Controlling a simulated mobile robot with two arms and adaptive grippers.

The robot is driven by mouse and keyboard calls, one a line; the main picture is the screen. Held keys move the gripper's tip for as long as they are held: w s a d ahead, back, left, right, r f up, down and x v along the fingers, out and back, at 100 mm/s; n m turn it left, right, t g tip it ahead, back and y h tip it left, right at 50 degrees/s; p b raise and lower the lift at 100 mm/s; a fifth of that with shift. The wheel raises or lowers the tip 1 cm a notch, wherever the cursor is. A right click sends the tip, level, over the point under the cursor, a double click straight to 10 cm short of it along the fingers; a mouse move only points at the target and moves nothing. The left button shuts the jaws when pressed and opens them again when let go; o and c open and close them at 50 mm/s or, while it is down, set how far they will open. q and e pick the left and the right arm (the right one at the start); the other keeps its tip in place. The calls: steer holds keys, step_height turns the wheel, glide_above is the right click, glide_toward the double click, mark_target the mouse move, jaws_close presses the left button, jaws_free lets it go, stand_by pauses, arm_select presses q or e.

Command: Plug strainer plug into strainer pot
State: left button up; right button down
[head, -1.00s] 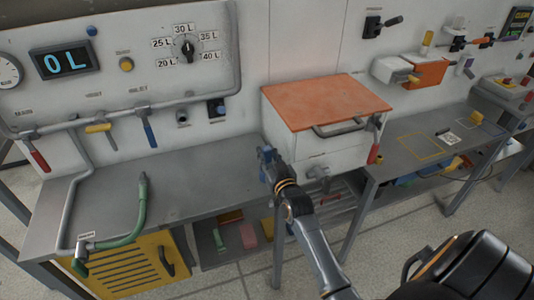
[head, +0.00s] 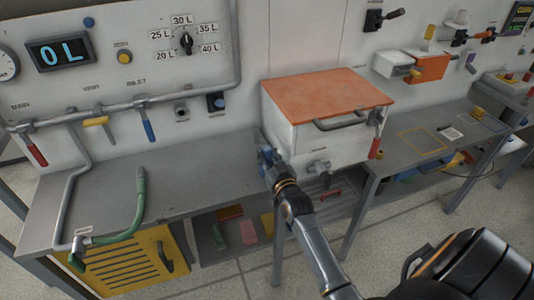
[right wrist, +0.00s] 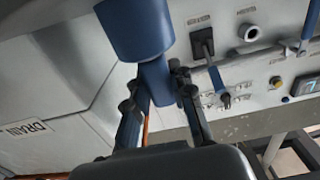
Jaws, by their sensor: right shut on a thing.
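My right gripper (right wrist: 160,88) is shut on a blue part with a wide cylinder and narrower stem, which I take to be the strainer plug (right wrist: 138,28). In the head view the right gripper (head: 270,160) is at the left side of a white box with an orange lid, above the bench edge. The plug's far end is cut off in the wrist view, and the arm partly hides it in the head view. I cannot tell whether it touches anything. No strainer pot can be clearly made out. My left gripper is not in view.
The white box (head: 290,138) has a grey fitting (head: 318,168) low on its front. The grey bench top (head: 190,180) is mostly clear, with a green hose (head: 140,190) at left. Valve levers and a wall port (head: 182,113) are behind. A lower table (head: 395,150) stands at right.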

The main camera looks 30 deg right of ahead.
steer(key=c, duration=1.1)
jaws_free()
steer(key=shift+f, duration=0.1)
steer(key=v, duration=1.2)
steer(key=shift+a, duration=0.1)
